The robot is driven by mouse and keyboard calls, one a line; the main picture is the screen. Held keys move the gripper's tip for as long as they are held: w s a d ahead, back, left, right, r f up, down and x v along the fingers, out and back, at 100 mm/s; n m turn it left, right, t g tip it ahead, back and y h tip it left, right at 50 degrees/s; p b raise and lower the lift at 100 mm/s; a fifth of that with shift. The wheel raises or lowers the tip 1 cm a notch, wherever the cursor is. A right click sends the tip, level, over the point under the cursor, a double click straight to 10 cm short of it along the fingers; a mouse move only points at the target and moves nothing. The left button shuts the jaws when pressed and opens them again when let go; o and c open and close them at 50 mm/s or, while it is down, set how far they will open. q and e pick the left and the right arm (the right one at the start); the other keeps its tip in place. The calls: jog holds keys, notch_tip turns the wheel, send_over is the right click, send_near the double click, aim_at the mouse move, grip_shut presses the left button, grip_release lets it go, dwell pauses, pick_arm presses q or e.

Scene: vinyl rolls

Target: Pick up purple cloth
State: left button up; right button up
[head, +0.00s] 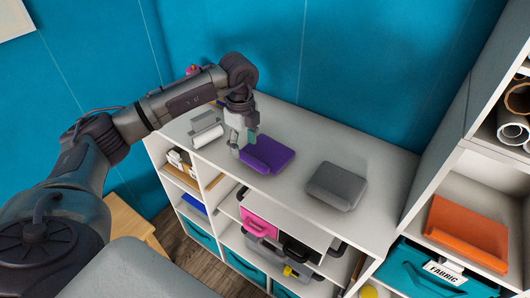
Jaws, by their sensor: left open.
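The purple cloth (268,155) is a folded, flat bundle lying on the white shelf top (305,128). My left gripper (237,148) points down at the left edge of the cloth. Its jaws are open, and part of the cloth's left end is hidden behind the fingers. I cannot tell whether a finger touches the cloth. My right gripper is not in view.
A grey folded cloth (337,186) lies to the right on the same top. A white roll (207,136) lies to the left. An orange folded cloth (467,232) sits in the right shelf above a teal bin (415,268). The blue wall (350,60) stands behind.

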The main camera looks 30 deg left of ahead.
aim_at(246, 156)
pick_arm(q)
jog(key=f, duration=0.1)
jog(key=f+p, duration=0.1)
jog(key=f, duration=0.1)
jog(key=shift+w+d+f+p, duration=0.2)
jog(key=shift+w+f+p, duration=0.05)
jog(key=shift+f+p, duration=0.1)
jog(key=shift+f, duration=0.4)
grip_shut()
